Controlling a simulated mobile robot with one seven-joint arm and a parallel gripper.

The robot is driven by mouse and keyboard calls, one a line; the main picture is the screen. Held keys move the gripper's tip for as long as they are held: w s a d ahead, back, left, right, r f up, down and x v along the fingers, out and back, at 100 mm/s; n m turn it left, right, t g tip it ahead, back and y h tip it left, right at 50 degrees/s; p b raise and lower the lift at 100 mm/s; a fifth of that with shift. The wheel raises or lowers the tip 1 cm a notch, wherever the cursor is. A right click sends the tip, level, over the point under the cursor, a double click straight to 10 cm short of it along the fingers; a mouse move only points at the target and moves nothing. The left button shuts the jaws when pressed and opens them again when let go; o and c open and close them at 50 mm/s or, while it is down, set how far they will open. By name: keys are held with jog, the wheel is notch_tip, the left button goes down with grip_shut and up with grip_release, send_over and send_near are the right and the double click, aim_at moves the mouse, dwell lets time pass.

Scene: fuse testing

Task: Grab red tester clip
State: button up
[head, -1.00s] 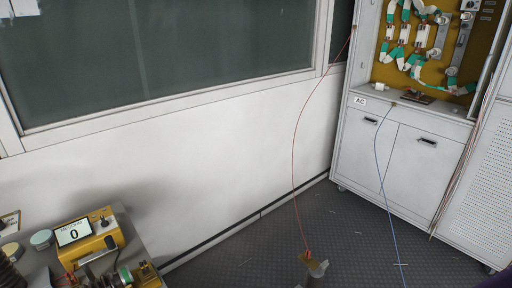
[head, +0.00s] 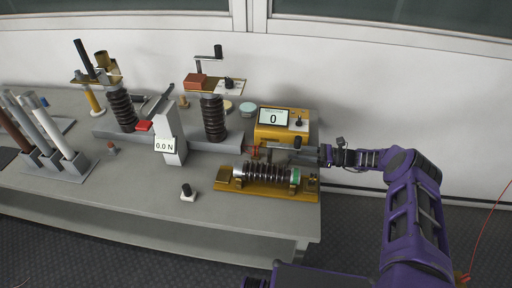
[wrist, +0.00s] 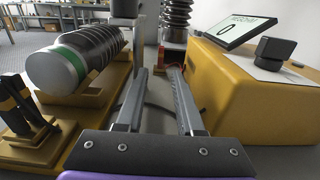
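My gripper (wrist: 159,80) is open and empty in the wrist view, its two fingers reaching forward between a ribbed fuse on the left and the yellow tester on the right. It also shows in the head view (head: 308,153) at the table's right end. A small red piece, likely the red tester clip (wrist: 174,58), shows just beyond the right fingertip, partly hidden by it. In the head view a small red spot (head: 254,152) lies beside the yellow tester (head: 284,133), which reads 0. Its exact shape is too small to tell.
The ribbed fuse (head: 266,173) with a green band lies on a yellow stand close to my gripper. A lever-topped insulator post (head: 213,118) stands behind. A white 0.0 N gauge (head: 168,145) is further left. The grey table (head: 140,195) has free room at its front.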

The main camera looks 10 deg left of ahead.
aim_at(256, 146)
jog(key=a, duration=1.4)
jog(key=shift+s+a, duration=0.25)
jog(key=shift+a, duration=0.1)
grip_shut()
